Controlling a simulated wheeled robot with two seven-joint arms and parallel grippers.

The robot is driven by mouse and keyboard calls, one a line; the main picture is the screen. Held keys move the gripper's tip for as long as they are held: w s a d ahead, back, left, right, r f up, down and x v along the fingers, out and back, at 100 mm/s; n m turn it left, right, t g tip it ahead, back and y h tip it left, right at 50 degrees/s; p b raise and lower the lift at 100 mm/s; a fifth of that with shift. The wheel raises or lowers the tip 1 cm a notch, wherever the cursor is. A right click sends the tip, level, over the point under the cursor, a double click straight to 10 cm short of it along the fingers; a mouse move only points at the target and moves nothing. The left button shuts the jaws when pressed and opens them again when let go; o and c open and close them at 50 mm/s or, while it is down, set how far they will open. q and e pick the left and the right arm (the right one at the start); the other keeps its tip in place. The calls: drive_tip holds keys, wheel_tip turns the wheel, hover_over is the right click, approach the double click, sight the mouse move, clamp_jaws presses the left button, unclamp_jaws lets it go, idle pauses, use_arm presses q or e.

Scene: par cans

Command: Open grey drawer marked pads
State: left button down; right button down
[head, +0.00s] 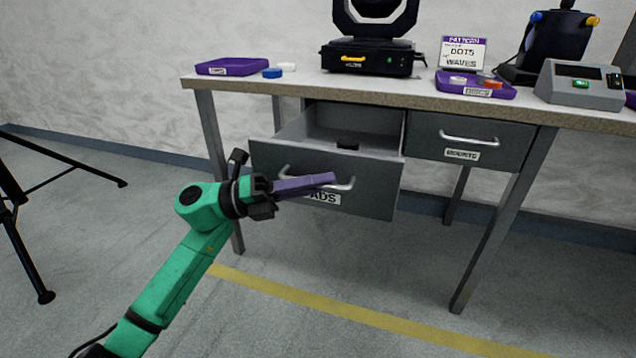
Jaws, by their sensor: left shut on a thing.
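The grey drawer marked pads (372,198) is pulled out from under the table on the left side in the head view. Its inside shows, with a small black thing (347,143) lying in it. The label on its front is partly covered by my gripper, and "ADS" shows. The silver bar handle (345,186) runs across the drawer front. My left gripper (328,180), with purple fingers, comes in from the left and is shut on this handle. My right gripper is not in view.
A second grey drawer (470,139) to the right is shut. The table (430,95) bears a purple tray (232,67), a black lamp base (370,58), a second purple tray (450,88) and a grey control box (580,88). Table legs flank the drawers. The floor in front is clear.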

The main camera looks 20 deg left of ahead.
use_arm(q)
drive_tip(key=shift+s, duration=0.1)
drive_tip(key=c, duration=0.9)
unclamp_jaws()
drive_tip(key=shift+a, duration=0.1)
drive_tip(key=p+v, duration=0.1)
drive_tip(key=v, duration=1.3)
drive_tip(key=shift+a+f, duration=0.1)
drive_tip(key=shift+a, duration=0.1)
